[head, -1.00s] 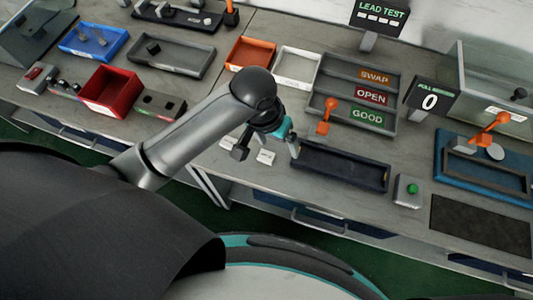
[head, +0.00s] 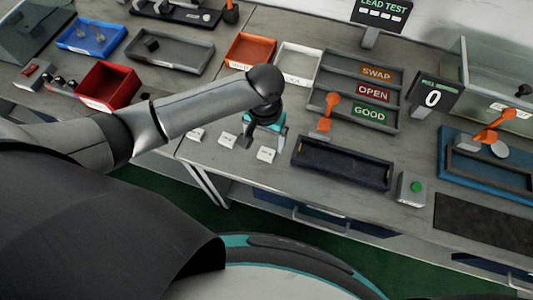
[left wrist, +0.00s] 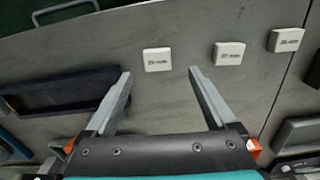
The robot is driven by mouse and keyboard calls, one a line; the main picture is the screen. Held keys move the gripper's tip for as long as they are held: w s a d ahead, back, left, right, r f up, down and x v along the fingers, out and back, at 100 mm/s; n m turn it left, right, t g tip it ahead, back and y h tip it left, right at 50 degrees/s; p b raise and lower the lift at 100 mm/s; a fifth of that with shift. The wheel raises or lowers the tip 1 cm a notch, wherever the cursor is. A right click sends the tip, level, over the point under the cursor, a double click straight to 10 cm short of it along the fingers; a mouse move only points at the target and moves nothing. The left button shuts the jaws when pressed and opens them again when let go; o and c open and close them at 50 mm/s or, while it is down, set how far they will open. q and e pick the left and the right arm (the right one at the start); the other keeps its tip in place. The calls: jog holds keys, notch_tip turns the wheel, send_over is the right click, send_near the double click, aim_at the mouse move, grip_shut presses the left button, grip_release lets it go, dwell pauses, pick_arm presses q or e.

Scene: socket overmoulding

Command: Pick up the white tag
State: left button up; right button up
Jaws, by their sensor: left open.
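Three small white tags with dark print lie flat in a row on the grey bench. In the head view these are the right tag (head: 266,154), the middle tag (head: 229,140) and the left tag (head: 196,135). My left gripper (head: 263,140) is open and empty above the bench, close to the right tag. In the left wrist view that tag (left wrist: 157,60) lies just beyond the gap between the open fingertips (left wrist: 158,73), untouched. The other tags (left wrist: 229,53) and (left wrist: 287,39) lie to the right of the fingers there. The print is too small to read surely. My right gripper is not in view.
A dark blue-black tray (head: 341,165) stands right of the tags; it also shows in the left wrist view (left wrist: 60,93). A green-button box (head: 411,188) is further right. A white tray (head: 297,65) and a labelled grey rack (head: 350,90) stand behind. Bare bench surrounds the tags.

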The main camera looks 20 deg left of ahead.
aim_at(266, 153)
pick_arm(q)
jog(key=f, duration=0.2)
jog(key=f+b, duration=0.1)
jog(key=f, duration=0.2)
jog(key=shift+d+f, duration=0.2)
jog(key=shift+f, duration=0.15)
jog(key=c, duration=1.4)
jog(key=shift+r, duration=0.15)
